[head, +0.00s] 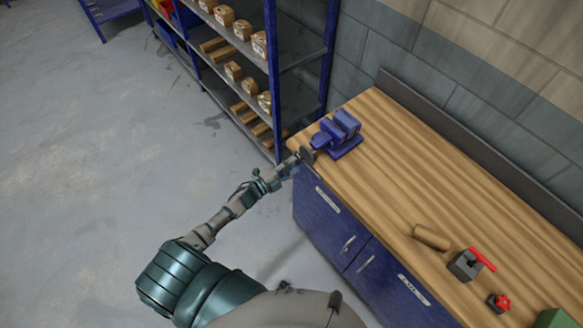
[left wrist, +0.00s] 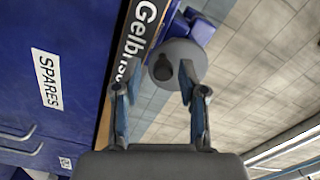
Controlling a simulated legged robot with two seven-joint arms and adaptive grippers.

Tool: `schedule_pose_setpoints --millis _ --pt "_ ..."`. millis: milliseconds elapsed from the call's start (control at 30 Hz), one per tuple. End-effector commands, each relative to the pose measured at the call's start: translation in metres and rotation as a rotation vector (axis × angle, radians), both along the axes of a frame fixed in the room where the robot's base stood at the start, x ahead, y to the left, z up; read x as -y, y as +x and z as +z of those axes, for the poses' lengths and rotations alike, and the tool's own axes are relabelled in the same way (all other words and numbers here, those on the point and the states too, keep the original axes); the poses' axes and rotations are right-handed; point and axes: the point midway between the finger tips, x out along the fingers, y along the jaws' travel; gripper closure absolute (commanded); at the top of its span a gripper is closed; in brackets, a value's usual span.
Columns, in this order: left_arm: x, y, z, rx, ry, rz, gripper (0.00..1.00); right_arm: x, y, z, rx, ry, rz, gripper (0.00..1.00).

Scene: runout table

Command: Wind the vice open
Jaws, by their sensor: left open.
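The blue vice (head: 342,130) stands on the near left corner of the wooden bench top. I cannot tell whether the fingers touch the knob or wheel. The vice body is mostly hidden behind the wheel in that view. My right gripper is out of sight.
The workbench (head: 400,180) has blue cabinets below and a wall behind. A wooden cylinder (head: 431,237), a grey block with a red lever (head: 466,265) and a red knob (head: 499,302) lie farther right. Blue shelving (head: 270,60) with boxes stands beyond. The floor at left is clear.

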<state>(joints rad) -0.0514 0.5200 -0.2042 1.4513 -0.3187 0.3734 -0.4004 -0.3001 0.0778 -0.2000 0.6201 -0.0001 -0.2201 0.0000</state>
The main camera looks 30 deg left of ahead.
Motion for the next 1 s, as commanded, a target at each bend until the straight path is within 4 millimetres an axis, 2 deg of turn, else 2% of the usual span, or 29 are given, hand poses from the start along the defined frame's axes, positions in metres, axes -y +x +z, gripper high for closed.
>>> schedule_pose_setpoints --millis 200,333,500,1000 --pt "-0.003 0.000 -0.003 0.172 0.413 0.001 0.58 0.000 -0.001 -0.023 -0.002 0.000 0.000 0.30" --pt "-0.003 0.001 0.000 0.235 0.563 0.000 0.58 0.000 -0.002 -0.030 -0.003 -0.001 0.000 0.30" --pt "-0.004 0.001 -0.001 0.352 0.847 -0.001 0.58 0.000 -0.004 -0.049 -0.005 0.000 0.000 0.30" --pt "0.004 0.005 0.005 0.364 0.880 0.000 0.58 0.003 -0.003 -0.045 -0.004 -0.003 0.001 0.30"
